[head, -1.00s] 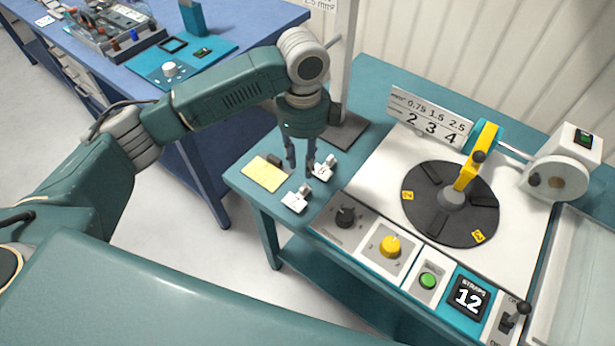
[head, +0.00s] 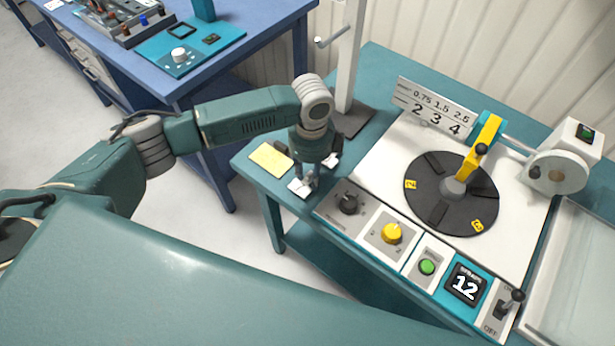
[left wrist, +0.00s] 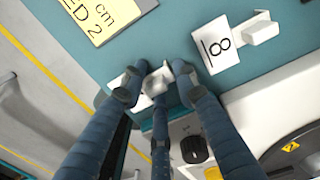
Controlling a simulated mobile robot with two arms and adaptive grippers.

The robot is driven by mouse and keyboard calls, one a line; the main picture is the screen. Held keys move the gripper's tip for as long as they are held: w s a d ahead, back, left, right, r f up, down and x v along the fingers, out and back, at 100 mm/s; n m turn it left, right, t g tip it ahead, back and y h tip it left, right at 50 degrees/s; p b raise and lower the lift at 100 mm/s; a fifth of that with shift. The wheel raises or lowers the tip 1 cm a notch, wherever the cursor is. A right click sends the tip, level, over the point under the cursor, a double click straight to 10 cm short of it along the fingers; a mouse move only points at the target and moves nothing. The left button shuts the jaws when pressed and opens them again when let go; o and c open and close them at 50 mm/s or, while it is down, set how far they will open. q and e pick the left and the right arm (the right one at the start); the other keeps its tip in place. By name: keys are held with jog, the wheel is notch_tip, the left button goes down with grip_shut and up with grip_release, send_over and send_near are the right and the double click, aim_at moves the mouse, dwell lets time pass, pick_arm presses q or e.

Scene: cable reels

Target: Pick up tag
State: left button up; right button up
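A white tag with a raised grip (left wrist: 155,80) lies on the teal table, between the fingertips of my left gripper (left wrist: 157,82) in the left wrist view. The fingers stand apart around the grip, and I see no clear contact. They hide much of this tag. In the head view my left gripper (head: 307,182) is low over the tag (head: 296,189). A second white tag (left wrist: 213,44), with black digits and a white block at its end, lies beside it, apart from the fingers. It is partly hidden behind the gripper in the head view (head: 333,160). My right gripper is out of view.
A yellow card (head: 270,158) lies left of the tags, near the table's edge. A control panel with a black knob (head: 347,204) and a yellow knob (head: 392,233) is close on the right. A black turntable (head: 450,205) and a white post (head: 350,60) stand farther back.

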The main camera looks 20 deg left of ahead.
pick_arm(q)
jog(key=c, duration=0.6)
jog(key=shift+r, duration=0.15)
